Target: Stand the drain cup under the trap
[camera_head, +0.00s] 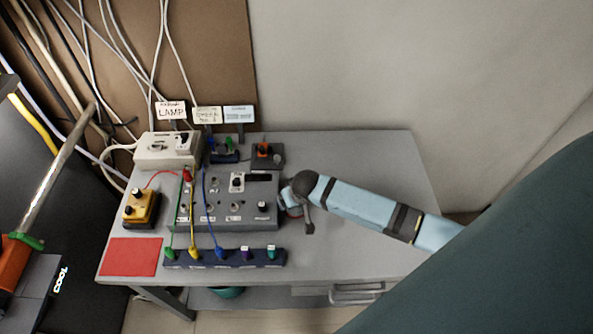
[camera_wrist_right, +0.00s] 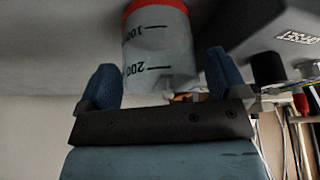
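The drain cup (camera_wrist_right: 158,50) is a pale grey cup with a red band at one end and dark volume marks. In the right wrist view it sits between the two blue fingers of my right gripper (camera_wrist_right: 163,82). The fingers are spread wide, and a gap shows at the right finger. In the head view my right gripper (camera_head: 292,196) is at the right end of the grey control box, and mostly hides the cup. I cannot make out the trap. My left gripper is not in view.
The table (camera_head: 370,165) carries a grey control box (camera_head: 245,212), a socket strip (camera_head: 205,259) with coloured plugs, a yellow box (camera_head: 139,208), a white lamp box (camera_head: 160,152) and a red mat (camera_head: 132,257). The table's right part is clear beyond my arm. Cables hang behind left.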

